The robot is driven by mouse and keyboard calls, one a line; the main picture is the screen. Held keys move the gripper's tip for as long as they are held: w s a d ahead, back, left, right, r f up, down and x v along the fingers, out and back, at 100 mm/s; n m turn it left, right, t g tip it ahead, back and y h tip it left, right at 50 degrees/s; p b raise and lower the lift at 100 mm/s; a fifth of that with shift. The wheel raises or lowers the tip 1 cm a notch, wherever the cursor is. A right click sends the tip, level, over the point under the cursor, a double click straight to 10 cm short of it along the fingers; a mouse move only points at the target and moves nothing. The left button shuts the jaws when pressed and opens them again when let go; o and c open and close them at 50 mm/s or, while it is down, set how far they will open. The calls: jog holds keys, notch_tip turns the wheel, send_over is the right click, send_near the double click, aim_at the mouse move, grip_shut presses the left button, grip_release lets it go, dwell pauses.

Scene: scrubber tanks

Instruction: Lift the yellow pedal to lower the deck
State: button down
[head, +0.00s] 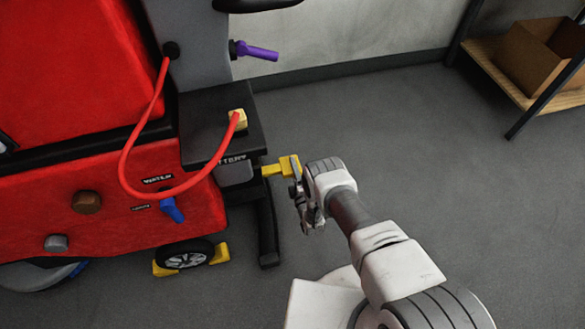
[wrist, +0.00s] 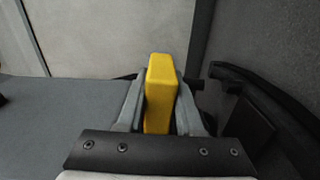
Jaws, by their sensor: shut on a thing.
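The yellow pedal (head: 272,169) sticks out to the right from the rear of the red scrubber machine (head: 150,225), below the black battery shelf. My gripper (head: 297,190) is at the pedal's outer end. In the wrist view the pedal (wrist: 161,90) stands between the two grey fingers of my gripper (wrist: 160,112), which are shut on it from both sides. The pedal's base and lower part are hidden by the fingers and my wrist. The deck cannot be clearly made out.
A purple lever (head: 258,52) and a blue valve handle (head: 172,210) stick out. Yellow chocks (head: 220,253) flank the small wheel (head: 186,257). A shelf (head: 500,75) with a cardboard box (head: 540,60) stands upper right. The floor between is clear.

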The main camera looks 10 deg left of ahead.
jog(key=shift+s+a+r+n+p, duration=0.15)
jog(key=shift+r+n+p, duration=0.35)
jog(key=shift+r+n, duration=0.55)
jog(key=shift+w+a+r+n+p, duration=0.1)
jog(key=shift+r+n+p, duration=0.4)
jog(key=shift+r+n, duration=0.55)
jog(key=shift+r, duration=0.25)
jog(key=c, duration=0.6)
grip_release()
jog(key=shift+o, duration=0.2)
jog(key=shift+s, duration=0.1)
jog(key=shift+s+f, duration=0.1)
jog(key=shift+s, duration=0.05)
